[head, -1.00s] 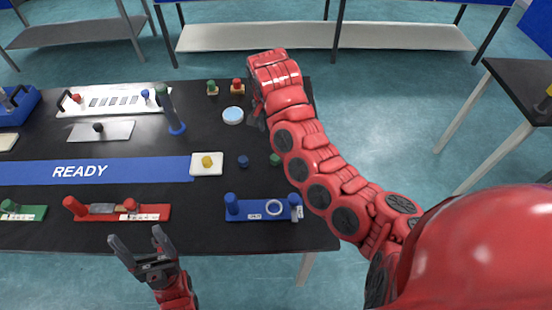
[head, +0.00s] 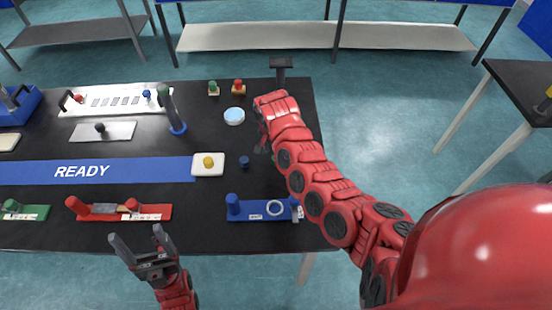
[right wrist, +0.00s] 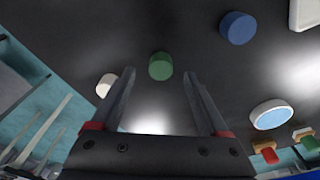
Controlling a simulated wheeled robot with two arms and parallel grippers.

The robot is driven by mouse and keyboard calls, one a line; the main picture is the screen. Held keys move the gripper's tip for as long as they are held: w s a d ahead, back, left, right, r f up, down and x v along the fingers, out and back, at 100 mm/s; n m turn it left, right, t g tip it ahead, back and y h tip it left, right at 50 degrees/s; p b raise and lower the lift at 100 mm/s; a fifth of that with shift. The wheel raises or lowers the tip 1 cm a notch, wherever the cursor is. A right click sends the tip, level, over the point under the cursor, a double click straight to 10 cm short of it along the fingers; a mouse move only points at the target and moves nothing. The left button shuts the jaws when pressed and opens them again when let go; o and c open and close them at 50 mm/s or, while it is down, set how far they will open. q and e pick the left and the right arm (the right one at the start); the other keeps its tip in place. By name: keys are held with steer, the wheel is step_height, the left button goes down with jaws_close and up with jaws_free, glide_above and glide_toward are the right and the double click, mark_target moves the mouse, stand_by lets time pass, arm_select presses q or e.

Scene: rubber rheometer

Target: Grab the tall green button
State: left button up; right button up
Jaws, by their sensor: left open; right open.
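A green round button (right wrist: 161,66) stands on the black table, seen from above in the right wrist view. It lies just beyond and between the fingertips of my right gripper (right wrist: 160,78), which is open and empty. In the head view my right arm hides this button, and only part of the dark right gripper (head: 262,143) shows. My left gripper (head: 136,235) is open and empty at the table's front edge. A smaller green button (head: 213,88) on a light base stands at the back.
A blue button (head: 244,162), also in the right wrist view (right wrist: 238,27), stands near the green one. A white button (right wrist: 105,85) is on its other side. A round light-blue dish (head: 234,116), a red button (head: 238,87) and a blue fixture (head: 262,209) are around.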

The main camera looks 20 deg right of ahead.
steer(key=shift+w+d+f+p, duration=0.1)
steer(key=shift+w+f+p, duration=0.1)
steer(key=shift+f, duration=0.8)
steer(key=shift+w+d+f+p, duration=0.1)
steer(key=shift+f+p, duration=0.05)
steer(key=shift+f, duration=0.8)
steer(key=shift+s, duration=0.1)
jaws_close()
